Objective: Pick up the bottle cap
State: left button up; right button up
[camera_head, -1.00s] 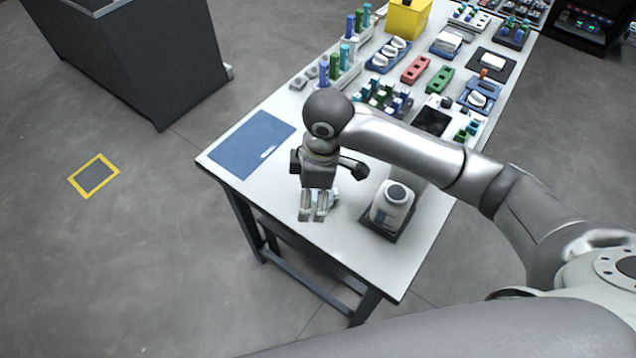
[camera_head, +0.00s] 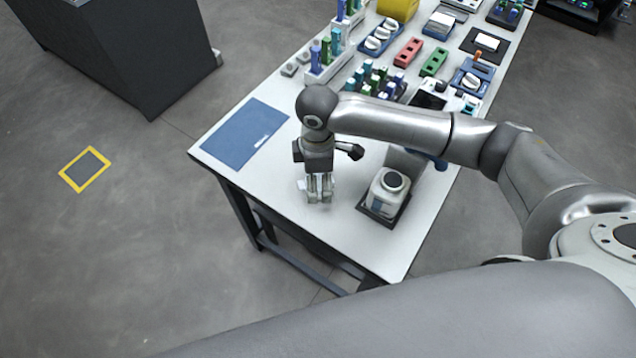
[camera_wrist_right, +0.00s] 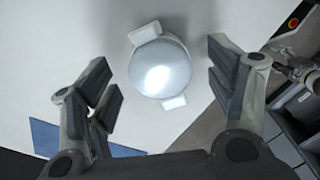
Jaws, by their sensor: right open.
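A round, white, domed piece with two small tabs (camera_wrist_right: 160,68), which looks like the bottle cap, lies on the white table in the right wrist view. My right gripper (camera_wrist_right: 163,85) is open, with its fingers on either side of the piece and apart from it in the picture. In the head view my right gripper (camera_head: 319,196) points down near the table's front edge, and the cap is mostly hidden behind it. A white bottle-like container with a dark round top (camera_head: 388,195) stands on a dark base to its right. My left gripper is not in view.
A blue mat (camera_head: 244,133) lies left of my right gripper. A blue rack with several bottles (camera_head: 371,84), a red block (camera_head: 408,52) and a green block (camera_head: 434,62) stand farther back. The white table (camera_head: 285,178) is clear between mat and gripper.

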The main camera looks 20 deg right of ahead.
jog(key=shift+f, duration=1.25)
jog(key=c, duration=1)
jog(key=shift+r, duration=0.1)
jog(key=shift+c, duration=0.2)
jog(key=shift+r, duration=0.55)
jog(key=s+a+r, duration=0.2)
jog(key=s+r, duration=0.4)
jog(key=s+a+r, duration=0.3)
jog(key=s+r, duration=0.3)
jog(key=s, duration=0.1)
jog(key=shift+a+b, duration=0.3)
jog(key=shift+b, duration=0.15)
jog(key=shift+w+f, duration=0.1)
